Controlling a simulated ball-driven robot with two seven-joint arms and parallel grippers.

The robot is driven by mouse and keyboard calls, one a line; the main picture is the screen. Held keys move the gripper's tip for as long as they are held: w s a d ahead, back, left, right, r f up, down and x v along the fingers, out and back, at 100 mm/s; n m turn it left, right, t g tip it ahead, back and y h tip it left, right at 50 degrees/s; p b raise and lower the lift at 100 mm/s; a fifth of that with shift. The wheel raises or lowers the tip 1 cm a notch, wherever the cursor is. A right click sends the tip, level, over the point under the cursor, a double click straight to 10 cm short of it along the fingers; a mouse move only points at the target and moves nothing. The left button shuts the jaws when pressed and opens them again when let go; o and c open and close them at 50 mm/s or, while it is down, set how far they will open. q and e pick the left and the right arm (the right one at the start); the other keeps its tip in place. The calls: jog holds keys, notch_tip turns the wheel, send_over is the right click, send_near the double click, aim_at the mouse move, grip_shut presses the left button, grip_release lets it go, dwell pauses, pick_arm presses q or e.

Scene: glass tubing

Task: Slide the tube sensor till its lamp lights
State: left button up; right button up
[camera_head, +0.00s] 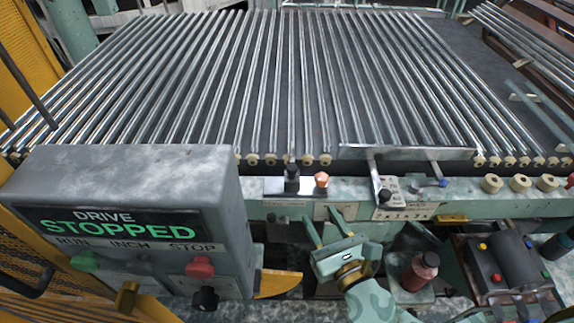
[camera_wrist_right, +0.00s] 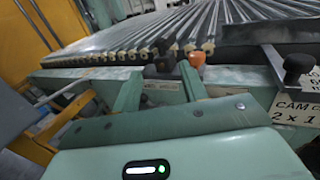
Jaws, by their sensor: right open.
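The tube sensor, a small block with a black knob (camera_head: 291,180) and an orange lamp cap (camera_head: 321,179), sits on the front rail just below the tube ends. I cannot tell for sure whether the lamp is lit. In the right wrist view the knob (camera_wrist_right: 164,62) and the lamp (camera_wrist_right: 196,58) show just beyond my fingertips. My right gripper (camera_head: 321,225) is open and empty, in front of and below the sensor, apart from it in the head view. Its fingers (camera_wrist_right: 161,80) point towards the rail. My left gripper is not in view.
Many glass tubes (camera_head: 290,90) lie side by side on the bed behind the rail. A grey control box (camera_head: 130,185) reading "DRIVE STOPPED" stands at left. Right of the sensor are a black-knobbed bracket (camera_head: 385,195) and a dark red bottle (camera_head: 419,272).

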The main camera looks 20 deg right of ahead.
aim_at(294, 172)
jog(key=w, duration=0.5)
jog(key=w+a, duration=0.1)
jog(key=w, duration=0.4)
jog(key=w+a, duration=0.1)
jog(key=w, duration=0.5)
jog(key=shift+w, duration=0.1)
